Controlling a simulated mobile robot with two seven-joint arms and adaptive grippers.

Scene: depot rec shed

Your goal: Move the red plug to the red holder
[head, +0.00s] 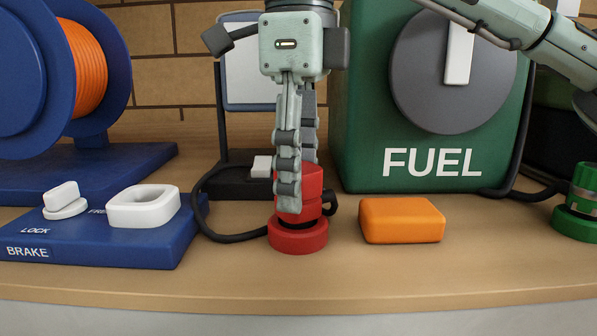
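The red holder (298,238) is a low red ring directly under the plug. A dark band shows between plug and ring; I cannot tell whether the plug is fully seated. A black cable (226,238) loops in from the left toward the plug.
An orange block (402,220) lies just right of the holder. A blue brake panel (150,250) with white parts is at left, a blue reel (40,80) behind it. A green FUEL box (365,150) stands behind; a green plug (584,185) is at far right.

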